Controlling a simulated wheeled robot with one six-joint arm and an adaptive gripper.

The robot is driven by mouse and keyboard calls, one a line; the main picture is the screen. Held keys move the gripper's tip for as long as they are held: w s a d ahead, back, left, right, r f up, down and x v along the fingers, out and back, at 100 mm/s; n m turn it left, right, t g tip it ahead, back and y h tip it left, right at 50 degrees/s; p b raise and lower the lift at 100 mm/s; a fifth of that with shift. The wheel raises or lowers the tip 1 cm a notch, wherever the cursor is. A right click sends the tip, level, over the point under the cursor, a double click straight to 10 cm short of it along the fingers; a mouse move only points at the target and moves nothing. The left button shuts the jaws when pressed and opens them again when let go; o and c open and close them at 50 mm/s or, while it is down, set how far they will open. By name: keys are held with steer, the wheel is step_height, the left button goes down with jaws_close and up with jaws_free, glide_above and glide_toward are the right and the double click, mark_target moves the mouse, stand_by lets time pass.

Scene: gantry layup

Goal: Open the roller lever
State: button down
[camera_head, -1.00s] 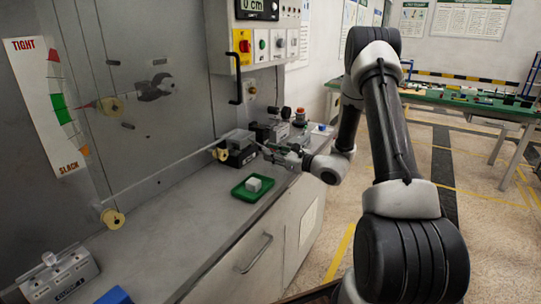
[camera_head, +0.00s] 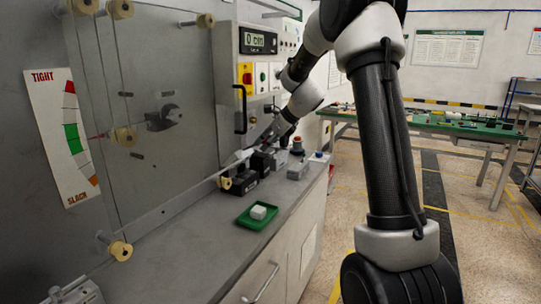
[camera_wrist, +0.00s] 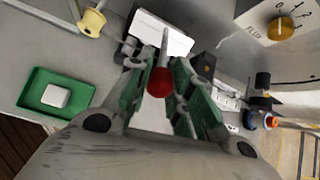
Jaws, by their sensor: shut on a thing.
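The roller lever (camera_wrist: 163,50) is a thin pale rod with a red ball knob (camera_wrist: 160,82), seen in the wrist view. My gripper (camera_wrist: 158,74) has its green-padded fingers on either side of the lever and is shut on it near the knob. In the head view my gripper (camera_head: 268,137) reaches down from above over the dark roller block (camera_head: 243,181) on the bench. The lever is hidden there behind my gripper and the block's parts. A white plate (camera_wrist: 163,30) lies beyond the knob in the wrist view.
A green tray (camera_head: 246,222) with a white block (camera_head: 258,212) stands on the bench (camera_head: 205,260) in front of the rollers. A control box (camera_head: 240,65) hangs on the panel just behind my gripper. A red-topped part (camera_head: 297,141) stands to the right.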

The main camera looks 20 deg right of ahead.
steer(key=shift+w+a+r+g+h, duration=0.55)
steer(key=shift+w+r+g, duration=0.15)
steer(key=shift+r, duration=0.2)
steer(key=shift+w+a+r+g+h, duration=0.45)
steer(key=shift+w+a+r+g, duration=0.15)
steer(key=shift+w+r, duration=0.25)
steer(key=shift+s, duration=0.1)
steer(key=c, duration=1.3)
jaws_free()
steer(key=shift+o, duration=0.2)
steer(key=shift+r, duration=0.1)
steer(key=v, duration=1.2)
